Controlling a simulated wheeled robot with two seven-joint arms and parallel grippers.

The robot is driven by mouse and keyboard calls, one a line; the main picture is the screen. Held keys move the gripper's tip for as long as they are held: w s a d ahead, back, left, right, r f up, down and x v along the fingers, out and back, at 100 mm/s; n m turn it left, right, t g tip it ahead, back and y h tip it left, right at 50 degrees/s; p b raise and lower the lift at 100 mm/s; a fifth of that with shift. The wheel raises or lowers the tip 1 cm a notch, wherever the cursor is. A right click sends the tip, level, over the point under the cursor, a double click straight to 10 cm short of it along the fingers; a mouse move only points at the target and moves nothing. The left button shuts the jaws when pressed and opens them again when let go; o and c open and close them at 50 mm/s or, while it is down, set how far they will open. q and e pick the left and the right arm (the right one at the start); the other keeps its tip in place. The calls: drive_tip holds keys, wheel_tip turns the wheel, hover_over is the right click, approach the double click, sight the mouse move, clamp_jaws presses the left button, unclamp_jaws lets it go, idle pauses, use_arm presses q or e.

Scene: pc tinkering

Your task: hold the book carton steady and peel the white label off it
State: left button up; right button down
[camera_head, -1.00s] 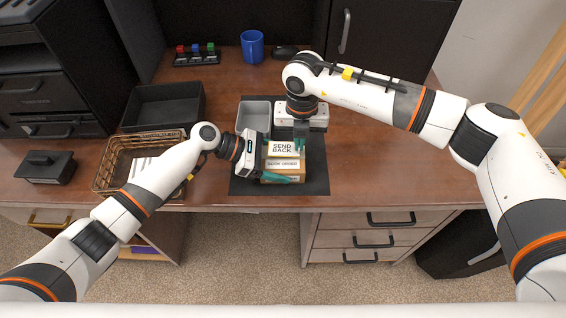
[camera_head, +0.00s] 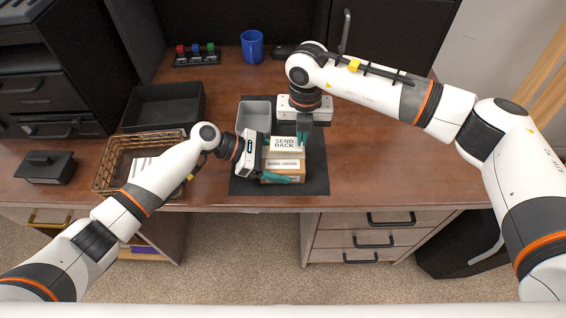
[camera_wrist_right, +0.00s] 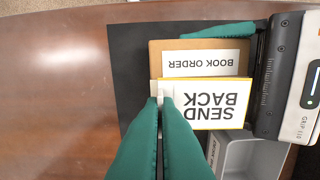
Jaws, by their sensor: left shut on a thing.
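The brown book carton (camera_head: 281,172) stands on the dark mat, with a "BOOK ORDER" strip (camera_wrist_right: 208,63) on its top. My left gripper (camera_head: 283,163) is shut across the carton from the left; one teal finger (camera_wrist_right: 222,30) lies along its near side in the right wrist view. The white "SEND BACK" label (camera_head: 283,144), yellow-edged in the right wrist view (camera_wrist_right: 208,104), lies over the carton's far part. My right gripper (camera_wrist_right: 165,98) comes from above, its fingertips closed on a white tab at the label's edge. Whether the label still sticks underneath is hidden.
A wire basket (camera_head: 112,166), a black tray (camera_head: 165,103) and a blue mug (camera_head: 252,46) are farther off. The desk right of the mat is clear.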

drive_tip(key=shift+r, duration=0.1)
idle(0.3)
use_arm(q)
drive_tip(key=shift+f, duration=0.1)
use_arm(e)
drive_tip(key=shift+r, duration=2.5)
use_arm(q)
drive_tip(key=o, duration=1.1)
drive_tip(key=shift+a, duration=0.1)
drive_tip(key=v, duration=1.2)
